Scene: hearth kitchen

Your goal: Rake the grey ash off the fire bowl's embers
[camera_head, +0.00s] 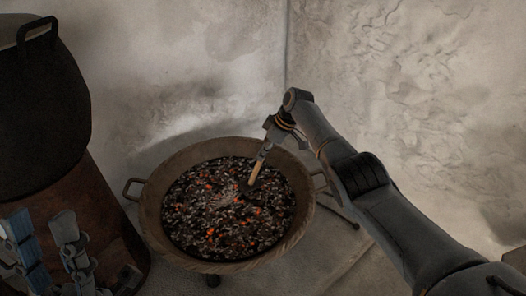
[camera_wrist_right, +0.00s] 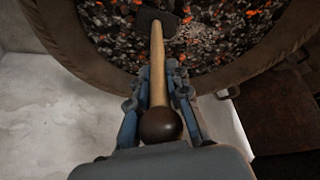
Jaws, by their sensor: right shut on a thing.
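The fire bowl (camera_head: 152,222) is a round brown bowl full of dark coals, glowing orange embers (camera_head: 208,231) and grey ash (camera_head: 222,198). The ash is mixed among the embers, with a paler patch near the middle. My right gripper (camera_head: 273,141) is over the bowl's upper right rim, shut on the rake's wooden handle (camera_wrist_right: 158,70). The handle's dark knob (camera_wrist_right: 160,125) sits between the fingers. The rake's dark head (camera_wrist_right: 157,18) is at the coals; I cannot tell how deep it reaches. My left gripper (camera_head: 40,228) is open and empty at the lower left.
A large dark pot (camera_head: 42,115) stands on a rusty brown drum (camera_head: 95,215) left of the bowl. Pale plaster walls (camera_head: 400,90) meet in a corner behind the bowl. The bowl has side handles and short legs. Bare floor (camera_head: 330,255) shows at its lower right.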

